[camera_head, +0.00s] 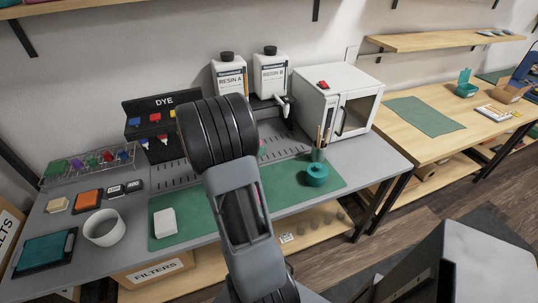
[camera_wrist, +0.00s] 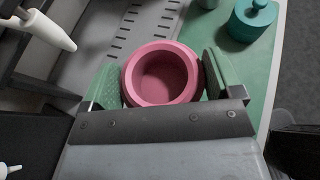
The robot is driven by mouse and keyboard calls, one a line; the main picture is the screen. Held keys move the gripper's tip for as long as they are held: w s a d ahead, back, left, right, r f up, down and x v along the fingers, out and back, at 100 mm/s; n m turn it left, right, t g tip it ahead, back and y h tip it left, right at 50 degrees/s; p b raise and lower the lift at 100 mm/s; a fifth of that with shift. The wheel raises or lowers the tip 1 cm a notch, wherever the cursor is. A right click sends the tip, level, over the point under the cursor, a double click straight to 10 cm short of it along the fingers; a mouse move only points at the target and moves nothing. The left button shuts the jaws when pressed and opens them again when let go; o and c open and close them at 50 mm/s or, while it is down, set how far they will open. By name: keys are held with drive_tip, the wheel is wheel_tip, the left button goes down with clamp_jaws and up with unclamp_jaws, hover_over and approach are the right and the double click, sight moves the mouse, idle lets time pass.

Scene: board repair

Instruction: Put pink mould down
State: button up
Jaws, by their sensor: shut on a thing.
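The pink mould (camera_wrist: 162,76), a round cup with a thick rim and an empty-looking hollow, is between the two green finger pads of my gripper (camera_wrist: 160,83) in the wrist view. The pads press on its left and right sides. Below it in that view are the green mat (camera_wrist: 262,78) and a grey slotted plate (camera_wrist: 140,25); its height above them cannot be told. In the head view my arm covers most of the gripper and mould.
A teal lidded pot (camera_head: 316,175) stands on the mat right of my arm, with a brush cup (camera_head: 318,154) behind it. A white block (camera_head: 165,223) lies on the mat's left. Resin bottles (camera_head: 229,75) and a white oven (camera_head: 337,98) stand behind. A white cup (camera_head: 104,228) is left.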

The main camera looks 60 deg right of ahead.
drive_tip(key=w+x, duration=0.2)
drive_tip(key=x, duration=0.8)
hover_over(269, 154)
drive_tip(key=a, duration=0.1)
wheel_tip(269, 154, down, 5)
drive_tip(key=shift+s+r, duration=0.1)
drive_tip(key=shift+s, duration=0.05)
drive_tip(key=shift+d+f, duration=0.4)
drive_tip(key=shift+f, duration=1.8)
drive_tip(key=shift+f, duration=0.1)
drive_tip(key=shift+f, duration=0.15)
drive_tip(key=o, duration=0.8)
drive_tip(key=shift+r, duration=0.2)
